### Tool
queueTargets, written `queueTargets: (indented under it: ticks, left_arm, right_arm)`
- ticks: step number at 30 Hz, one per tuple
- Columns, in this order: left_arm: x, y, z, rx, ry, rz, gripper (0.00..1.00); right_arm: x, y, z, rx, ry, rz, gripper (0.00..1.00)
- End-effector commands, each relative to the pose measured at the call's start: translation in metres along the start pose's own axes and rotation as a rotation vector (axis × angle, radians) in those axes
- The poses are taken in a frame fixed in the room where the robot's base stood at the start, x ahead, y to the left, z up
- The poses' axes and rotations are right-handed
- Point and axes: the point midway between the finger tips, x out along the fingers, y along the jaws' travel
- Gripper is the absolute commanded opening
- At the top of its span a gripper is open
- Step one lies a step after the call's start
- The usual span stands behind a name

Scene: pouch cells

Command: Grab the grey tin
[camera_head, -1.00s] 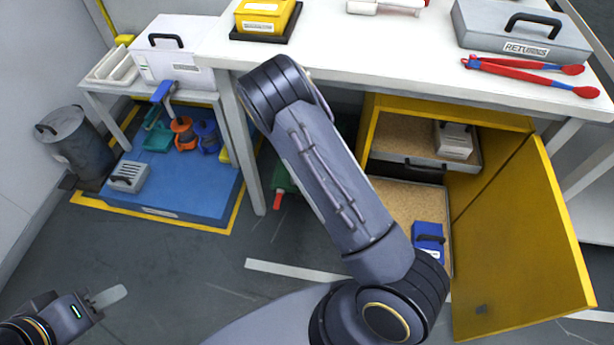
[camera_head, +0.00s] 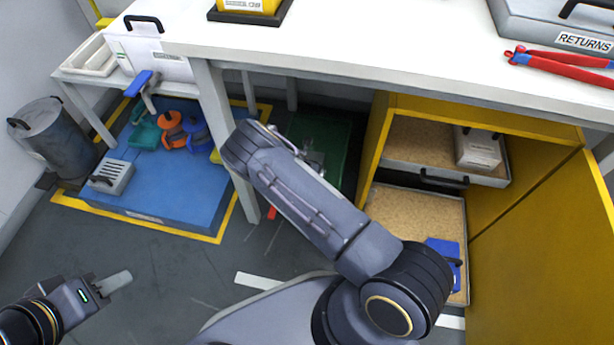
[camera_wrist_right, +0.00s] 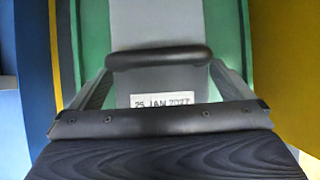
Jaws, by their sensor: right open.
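In the right wrist view a grey surface with a white label (camera_wrist_right: 162,100) reading "25 JAN 2027" and a dark bar-like handle (camera_wrist_right: 160,57) fills the middle. It looks like the grey tin, but its full outline does not show. My right gripper (camera_wrist_right: 160,76) is open over it, with a grey part at each side; contact cannot be told. In the head view my right arm reaches under the white table, its hand mostly hidden. My left gripper (camera_head: 112,284) is low at the left over the floor, away from the objects; its jaw gap does not show.
A green area (camera_head: 325,135) lies under the white table (camera_head: 390,55). An open yellow cabinet (camera_head: 540,245) stands right of my arm, with a pale box (camera_head: 478,150) and a blue box (camera_head: 443,254). A grey vented box (camera_head: 112,178) sits on a blue platform (camera_head: 175,195).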

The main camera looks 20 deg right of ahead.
Motion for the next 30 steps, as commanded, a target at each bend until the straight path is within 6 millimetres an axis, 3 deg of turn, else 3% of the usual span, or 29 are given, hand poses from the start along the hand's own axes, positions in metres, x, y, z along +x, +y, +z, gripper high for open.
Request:
queueTargets:
  ticks: [1,4,13,27,30]
  left_arm:
    - [0.008,-0.004,0.004,0.000,0.000,0.000,0.36]
    - [0.011,-0.005,0.006,0.000,0.000,0.000,0.36]
    - [0.011,-0.005,0.006,0.000,0.000,0.000,0.36]
    - [0.011,-0.005,0.006,0.000,0.000,0.000,0.36]
    - [0.011,-0.005,0.005,0.000,0.000,0.000,0.36]
  right_arm:
    - [0.013,0.000,-0.003,0.003,0.000,0.000,1.00]
    - [0.023,0.000,-0.002,0.002,0.001,0.000,1.00]
    - [0.026,0.000,-0.001,0.001,0.001,0.000,1.00]
    - [0.026,0.000,-0.001,0.002,0.001,0.000,0.40]
    - [0.025,0.001,0.002,0.002,-0.003,0.003,0.31]
